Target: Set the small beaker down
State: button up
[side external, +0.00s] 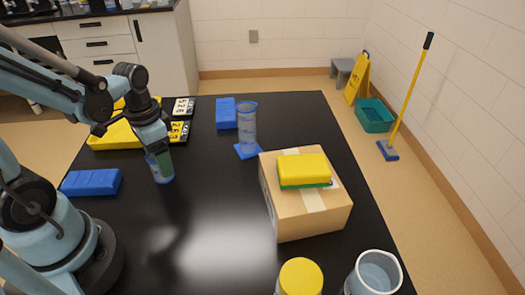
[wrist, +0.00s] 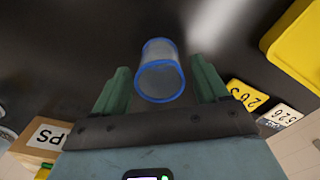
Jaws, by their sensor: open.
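The small beaker (side external: 162,170) is a clear cup with blue rims. It stands on the black table (side external: 215,225), on the left half, in the side view. In the wrist view the beaker (wrist: 161,72) lies between and slightly beyond the two green fingers. My gripper (wrist: 159,85) is open, with a visible gap between each finger and the beaker. In the side view my gripper (side external: 160,158) comes down at the beaker from above and hides part of its top. Whether the beaker's base rests fully on the table is hard to tell at this size.
Blue blocks lie at left (side external: 91,182) and back (side external: 226,113). A tall blue-based cylinder (side external: 247,130) stands right of centre, near a cardboard box (side external: 285,215) carrying a yellow sponge (side external: 303,171). A yellow case (side external: 115,135) and number cards (side external: 182,120) are behind my gripper. The front centre is clear.

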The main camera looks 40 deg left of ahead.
notch_tip(320, 180, up, 9)
jog(key=w+d+r+n+t, duration=0.1)
jog(key=w+d+t, duration=0.4)
jog(key=d+t, duration=0.2)
jog(key=shift+n, duration=0.4)
